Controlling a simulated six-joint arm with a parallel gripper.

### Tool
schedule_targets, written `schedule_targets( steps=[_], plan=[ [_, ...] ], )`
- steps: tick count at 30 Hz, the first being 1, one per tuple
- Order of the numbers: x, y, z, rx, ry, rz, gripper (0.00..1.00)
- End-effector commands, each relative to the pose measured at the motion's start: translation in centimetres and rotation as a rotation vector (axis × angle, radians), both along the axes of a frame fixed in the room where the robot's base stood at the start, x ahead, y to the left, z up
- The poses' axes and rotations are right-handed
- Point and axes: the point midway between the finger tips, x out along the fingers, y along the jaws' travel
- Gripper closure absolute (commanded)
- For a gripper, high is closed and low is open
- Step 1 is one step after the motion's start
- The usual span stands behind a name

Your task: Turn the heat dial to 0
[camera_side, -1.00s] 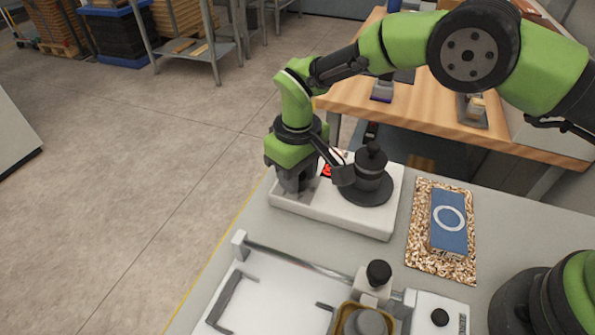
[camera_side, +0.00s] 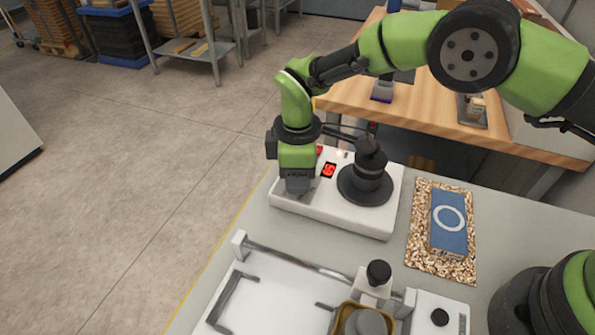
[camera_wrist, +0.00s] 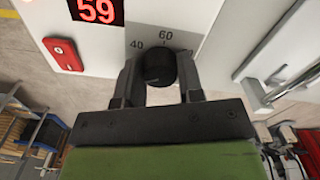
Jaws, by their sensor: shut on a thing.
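The heat dial is a black round knob (camera_wrist: 159,68) on the white hot-plate unit (camera_side: 320,215). In the wrist view the marks 40 and 60 show beside it on a grey scale. My gripper (camera_wrist: 158,72) has one finger on each side of the knob and is shut on it. In the side view my gripper (camera_side: 297,188) points down at the unit's left end and hides the dial. The red display (camera_wrist: 97,10) reads 59 in the wrist view; it also shows in the side view (camera_side: 328,170).
A dark pot-like vessel (camera_side: 368,165) stands on the round black plate, close right of my gripper. A red switch (camera_wrist: 63,54) sits near the display. The coater with its metal bar (camera_side: 300,262) lies in front; a blue box (camera_side: 448,220) is at right.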

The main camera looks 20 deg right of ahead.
Motion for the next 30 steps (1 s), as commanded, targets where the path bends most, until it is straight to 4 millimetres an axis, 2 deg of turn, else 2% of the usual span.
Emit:
schedule_targets(
  steps=[18, 19, 21, 22, 30],
  plan=[
    [0.06, 0.05, 0.1, 0.001, -0.003, 0.043, 0.89],
    [0.06, 0.05, 0.1, 0.001, -0.003, 0.043, 0.61],
    [0.05, 0.04, 0.09, 0.001, -0.003, 0.042, 0.44],
    [0.04, 0.05, 0.09, 0.001, -0.003, 0.042, 0.4],
    [0.03, 0.03, 0.13, 0.001, -0.001, 0.041, 0.4]
  ],
)
